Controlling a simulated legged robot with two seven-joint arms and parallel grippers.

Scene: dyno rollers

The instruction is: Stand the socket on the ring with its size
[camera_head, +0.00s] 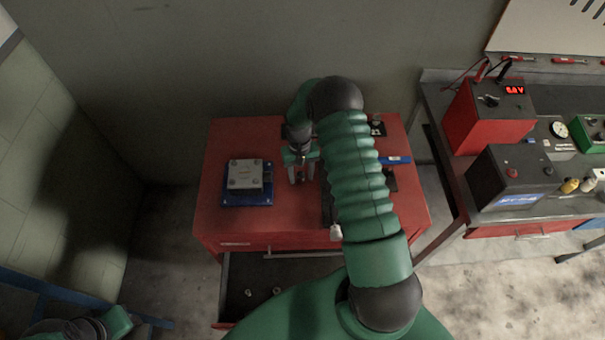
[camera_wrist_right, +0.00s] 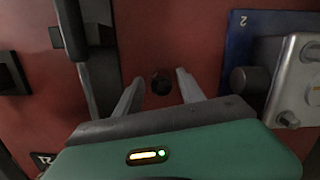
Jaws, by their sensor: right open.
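My right gripper (camera_head: 302,176) is open and points down at the red cabinet top. In the right wrist view its two pale fingers (camera_wrist_right: 157,85) are spread apart. A small dark round thing (camera_wrist_right: 161,83) shows between them on the red surface; it may be the socket, but I cannot tell its size or whether it is gripped. The rings are not clear in the head view, where my right arm covers much of the cabinet top. A green part of my left arm shows at the lower left of the head view.
A blue base (camera_head: 263,198) with a grey metal block (camera_head: 245,174) sits left of the gripper. The open drawer (camera_head: 234,304) holds small parts (camera_head: 277,291). A blue-and-white thing (camera_head: 396,160) lies right of my arm. A bench with a red box (camera_head: 488,115) stands at right.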

